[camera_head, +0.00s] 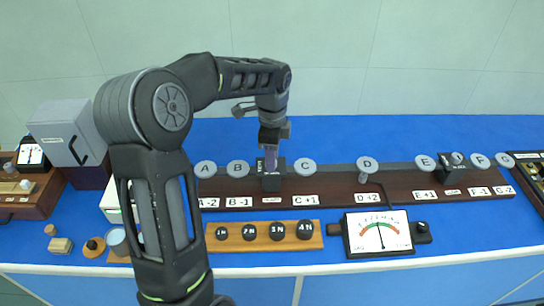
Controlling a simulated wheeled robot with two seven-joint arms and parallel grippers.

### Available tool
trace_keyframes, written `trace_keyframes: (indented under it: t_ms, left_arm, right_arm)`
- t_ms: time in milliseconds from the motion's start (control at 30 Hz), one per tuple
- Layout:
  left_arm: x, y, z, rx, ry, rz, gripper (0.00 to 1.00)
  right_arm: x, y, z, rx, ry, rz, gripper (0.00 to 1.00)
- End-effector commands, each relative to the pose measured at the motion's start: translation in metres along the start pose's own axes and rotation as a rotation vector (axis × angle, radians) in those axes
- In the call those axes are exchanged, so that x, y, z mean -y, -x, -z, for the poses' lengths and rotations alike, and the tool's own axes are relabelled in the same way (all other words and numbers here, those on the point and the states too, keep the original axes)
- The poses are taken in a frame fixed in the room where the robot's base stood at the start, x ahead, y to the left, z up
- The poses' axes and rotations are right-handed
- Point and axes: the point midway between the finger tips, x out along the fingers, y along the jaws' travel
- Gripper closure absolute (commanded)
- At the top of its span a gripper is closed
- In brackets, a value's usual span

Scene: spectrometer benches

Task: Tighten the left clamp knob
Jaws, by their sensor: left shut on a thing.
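The left clamp is a small black block (272,182) on the long dark brown rail (345,188), between the discs lettered B and C. My left gripper (271,157) points straight down over this block. Its jaws are shut at the top of the clamp, where the left clamp knob sits; the knob itself is hidden by the fingers. A second black clamp block (449,177) stands farther right on the rail, with a small grey knob (457,157) on top. My right gripper is not in view.
Lettered grey discs, such as disc B (238,169) and disc C (305,167), stand close on both sides of the gripper. A dial meter (378,234) and a wooden strip with black numbered knobs (264,246) lie in front. A grey box (64,133) stands left.

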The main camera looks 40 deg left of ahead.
Motion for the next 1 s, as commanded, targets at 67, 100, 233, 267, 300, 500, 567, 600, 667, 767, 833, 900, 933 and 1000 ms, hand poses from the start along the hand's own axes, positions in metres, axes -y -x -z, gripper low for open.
trace_keyframes:
  t_ms: [67,100,233,267,300,500,567,600,667,767,833,900,933,1000]
  left_arm:
    - [0.001,0.001,0.0,0.0,-0.001,0.003,1.0]
    - [0.001,0.001,0.0,0.0,-0.001,0.003,0.71]
    - [0.001,0.001,0.0,0.0,-0.001,0.002,0.6]
    - [0.001,0.001,0.0,0.0,-0.001,0.002,0.58]
    - [0.001,0.001,0.0,0.0,0.0,0.002,0.54]
    - [0.0,0.0,0.0,0.0,0.0,0.001,0.5]
    - [0.0,0.0,0.0,0.0,0.0,0.001,0.5]
    - [0.0,0.001,0.0,0.0,0.0,0.001,0.5]
    - [0.0,0.002,0.0,0.0,0.0,0.001,0.5]
    - [0.001,0.009,0.0,0.0,0.001,0.004,0.5]
    - [0.001,0.017,0.0,0.0,0.001,0.005,0.5]
    - [0.001,0.028,0.001,-0.001,0.001,0.006,0.5]
    - [0.001,0.033,0.001,-0.001,0.0,0.006,0.5]
    - [0.001,0.045,0.001,-0.001,0.001,0.006,0.5]
  right_arm:
    - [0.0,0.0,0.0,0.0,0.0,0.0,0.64]
    - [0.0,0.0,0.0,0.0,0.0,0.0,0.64]
    - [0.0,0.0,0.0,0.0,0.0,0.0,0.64]
    - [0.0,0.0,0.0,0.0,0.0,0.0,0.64]
    - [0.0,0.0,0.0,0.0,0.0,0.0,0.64]
    - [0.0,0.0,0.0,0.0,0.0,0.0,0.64]
    - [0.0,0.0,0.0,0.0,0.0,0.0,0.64]
    - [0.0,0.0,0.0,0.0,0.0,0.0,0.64]
    - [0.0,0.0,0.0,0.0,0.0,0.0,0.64]
    - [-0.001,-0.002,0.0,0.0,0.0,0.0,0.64]
    - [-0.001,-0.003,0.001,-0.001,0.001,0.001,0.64]
    - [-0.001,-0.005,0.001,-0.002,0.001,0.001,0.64]
    - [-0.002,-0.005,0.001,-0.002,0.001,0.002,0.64]
    - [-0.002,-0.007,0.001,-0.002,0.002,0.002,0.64]
